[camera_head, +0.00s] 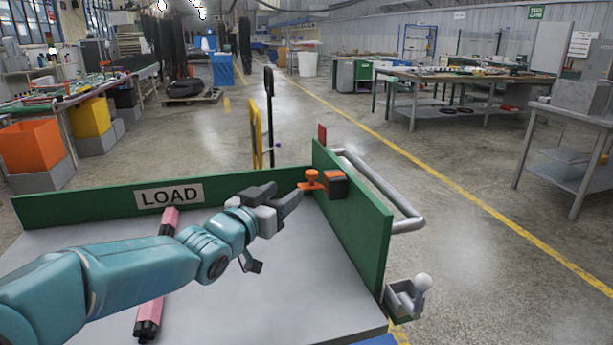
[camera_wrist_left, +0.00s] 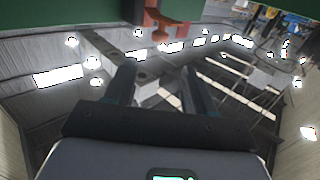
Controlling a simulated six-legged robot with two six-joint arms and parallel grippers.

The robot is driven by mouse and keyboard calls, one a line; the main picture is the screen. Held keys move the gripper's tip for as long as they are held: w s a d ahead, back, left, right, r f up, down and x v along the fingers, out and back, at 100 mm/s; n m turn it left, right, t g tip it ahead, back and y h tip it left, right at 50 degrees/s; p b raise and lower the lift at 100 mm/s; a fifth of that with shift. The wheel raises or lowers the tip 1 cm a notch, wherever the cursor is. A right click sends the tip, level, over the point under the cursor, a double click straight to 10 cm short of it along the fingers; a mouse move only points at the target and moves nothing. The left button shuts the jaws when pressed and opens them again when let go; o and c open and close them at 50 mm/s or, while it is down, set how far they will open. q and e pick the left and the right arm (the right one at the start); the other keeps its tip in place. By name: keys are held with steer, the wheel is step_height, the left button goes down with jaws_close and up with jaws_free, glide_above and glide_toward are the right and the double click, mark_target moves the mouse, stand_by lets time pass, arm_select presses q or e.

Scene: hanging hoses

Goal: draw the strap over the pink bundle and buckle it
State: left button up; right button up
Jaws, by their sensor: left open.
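The pink bundle (camera_head: 150,316) lies on the grey bed of a green-walled cart; my left arm hides its middle. An orange T-shaped piece (camera_head: 313,180) sticks out from a black block (camera_head: 337,185) on the right green wall. I cannot tell whether it is the strap's end; no strap is seen across the bundle. My left gripper (camera_head: 283,195) is open and empty, just left of the orange piece and apart from it. In the left wrist view, the orange piece (camera_wrist_left: 160,20) lies beyond the open fingers (camera_wrist_left: 158,74). My right gripper is not in view.
The far green wall (camera_head: 85,203) carries a LOAD sign (camera_head: 169,195). A grey tube handle (camera_head: 380,185) and a white-knobbed grey bracket (camera_head: 405,296) are outside the right wall. The bed right of the bundle is clear below my arm.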

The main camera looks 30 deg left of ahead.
mark_target(309, 174)
arm_select(q)
steer(key=w, duration=1)
steer(key=shift+w+a, duration=0.2)
steer(key=shift+a, duration=0.15)
jaws_close()
